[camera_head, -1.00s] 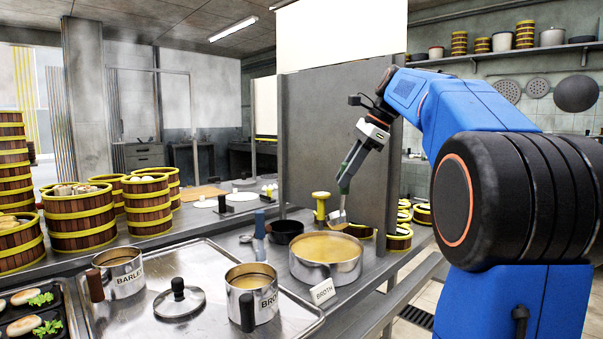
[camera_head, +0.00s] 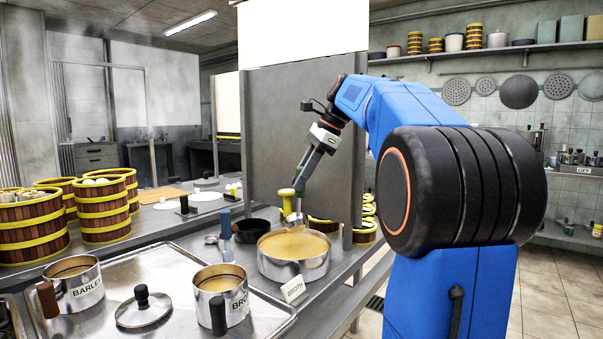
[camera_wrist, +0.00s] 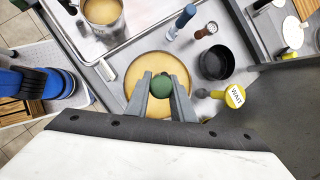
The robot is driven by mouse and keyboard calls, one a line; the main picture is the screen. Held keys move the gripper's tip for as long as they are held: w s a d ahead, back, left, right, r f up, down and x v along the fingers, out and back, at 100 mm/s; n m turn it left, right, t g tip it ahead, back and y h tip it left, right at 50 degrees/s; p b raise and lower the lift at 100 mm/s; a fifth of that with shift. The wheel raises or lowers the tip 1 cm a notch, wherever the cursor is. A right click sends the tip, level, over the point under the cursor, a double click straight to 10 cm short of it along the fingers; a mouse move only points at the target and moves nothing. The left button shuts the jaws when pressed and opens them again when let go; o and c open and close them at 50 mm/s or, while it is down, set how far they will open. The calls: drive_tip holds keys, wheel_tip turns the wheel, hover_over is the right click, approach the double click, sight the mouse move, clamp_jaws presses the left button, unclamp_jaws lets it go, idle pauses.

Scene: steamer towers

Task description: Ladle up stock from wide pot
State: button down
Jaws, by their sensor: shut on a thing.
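The wide pot (camera_head: 293,270) is a steel pot of yellow-brown stock with a BROTH card (camera_head: 293,289) at its front. It also shows below my gripper in the wrist view (camera_wrist: 128,88). My gripper (camera_head: 309,163) is shut on the ladle, whose green handle end (camera_wrist: 162,83) sits between the fingers. The ladle (camera_head: 299,200) hangs down steeply, its lower end at the far side of the wide pot. Its bowl is small and partly lost against the stock, so I cannot tell whether it touches the stock or holds any.
A smaller BROTH pot (camera_head: 221,296), a BARLEY pot (camera_head: 75,288) and a lid (camera_head: 144,309) sit on the tray at left. A black pan (camera_head: 252,230), a blue-handled tool (camera_head: 225,228) and a yellow-topped WAIT item (camera_wrist: 235,96) stand close by. A grey panel (camera_head: 270,130) rises behind.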

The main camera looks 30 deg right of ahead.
sight(300, 205)
drive_tip(key=shift+w+d+f, duration=0.1)
drive_tip(key=shift+w+f, duration=0.2)
drive_tip(key=shift+f, duration=0.75)
drive_tip(key=shift+w+f, duration=0.35)
drive_tip(key=shift+f, duration=0.65)
drive_tip(key=shift+w+d+f, duration=0.1)
drive_tip(key=shift+w+f, duration=0.2)
drive_tip(key=shift+f, duration=0.75)
drive_tip(key=shift+a+f, duration=0.1)
drive_tip(key=shift+f, duration=0.05)
drive_tip(key=shift+f, duration=0.7)
drive_tip(key=shift+f, duration=0.75)
